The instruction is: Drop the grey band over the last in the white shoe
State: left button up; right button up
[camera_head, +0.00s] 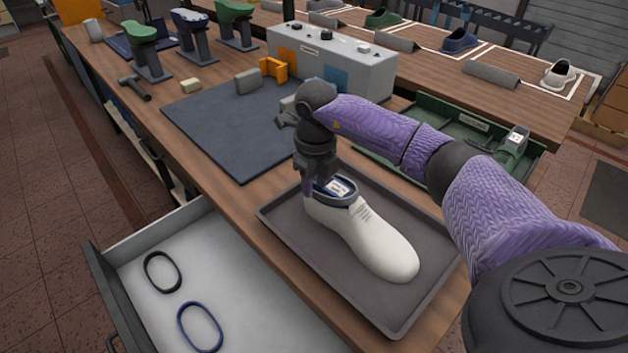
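The white shoe (368,238) stands in a dark grey tray (288,222), toe toward the lower right. A last with a white label (338,188) sits in its opening. A dark blue rim shows around the last; I cannot tell whether it is shoe lining or a band. My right gripper (316,192) points down at the heel end of the opening, close to the last. Its fingers overlap the shoe, so its opening and any grip are unclear. No clearly grey band shows. A black band (162,271) and a dark blue band (200,326) lie in the drawer. My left gripper is out of view.
The open white drawer (230,280) is at the lower left. A dark mat (215,125) lies behind the tray, with a control box (335,62) beyond. A green tray (440,125) is at the right. Green and blue lasts on stands (150,60) are at the back left.

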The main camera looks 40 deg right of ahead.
jog(key=shift+s+d+f, duration=0.1)
jog(key=shift+s+f, duration=0.1)
jog(key=shift+f, duration=0.25)
jog(key=shift+r, duration=0.4)
notch_tip(320, 180, up, 10)
jog(key=p, duration=0.2)
jog(key=shift+p, duration=0.3)
